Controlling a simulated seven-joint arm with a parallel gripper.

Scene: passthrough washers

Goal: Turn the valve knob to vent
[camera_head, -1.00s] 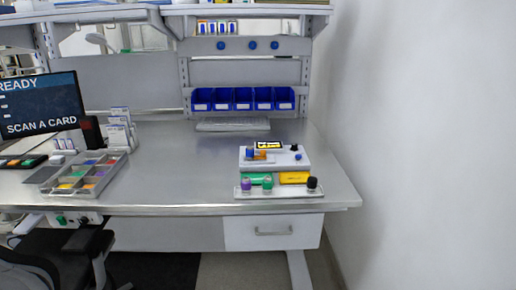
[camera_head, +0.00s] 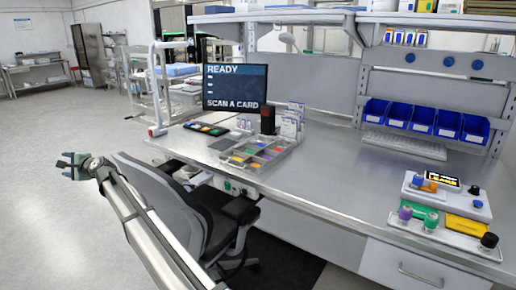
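A white device (camera_head: 450,202) with a small lit display (camera_head: 442,178) stands at the right of the bench. It carries a blue knob (camera_head: 417,179), a small black knob (camera_head: 474,189) and an orange part. In front of it is a pale plate (camera_head: 452,238) with a purple-topped part (camera_head: 405,213), a green-topped part (camera_head: 431,221) and a larger black knob (camera_head: 488,241). I cannot tell which knob is the valve knob, or read any markings. My gripper (camera_head: 67,167) is far to the left over the floor, away from the bench. Its fingers look apart and empty.
An office chair (camera_head: 187,205) stands between my arm and the bench. A sorting tray (camera_head: 258,152), a monitor (camera_head: 235,87) and a keyboard (camera_head: 403,146) are on the bench, with blue bins (camera_head: 421,119) behind. Bare steel surface lies left of the device.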

